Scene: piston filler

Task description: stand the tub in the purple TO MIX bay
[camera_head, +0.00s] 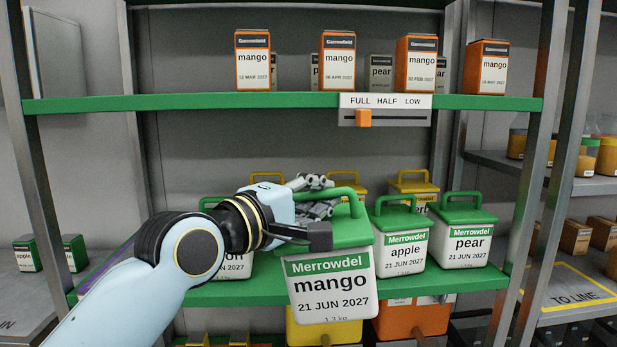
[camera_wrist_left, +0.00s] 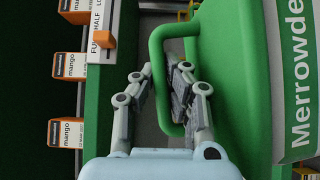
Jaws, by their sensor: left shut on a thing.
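The mango tub (camera_head: 330,290) is white with a green lid and a label reading "Merrowdel mango 21 JUN 2027". It hangs slightly tilted in front of the middle green shelf. My left gripper (camera_head: 318,196) is shut on its green handle. In the left wrist view the fingers (camera_wrist_left: 163,95) close around one bar of the handle (camera_wrist_left: 160,65), with the green lid (camera_wrist_left: 235,80) beside them. A purple strip (camera_head: 105,265) shows at the left end of the shelf, partly behind my left arm; no TO MIX wording is readable. My right gripper is not in view.
Apple (camera_head: 401,246) and pear (camera_head: 464,242) tubs stand right of the held tub. A partly hidden tub (camera_head: 235,265) stands behind my arm, with yellow-lidded tubs further back. The upper shelf (camera_head: 200,103) holds cartons and a level slider (camera_head: 385,110). Steel posts (camera_head: 530,150) flank the shelves.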

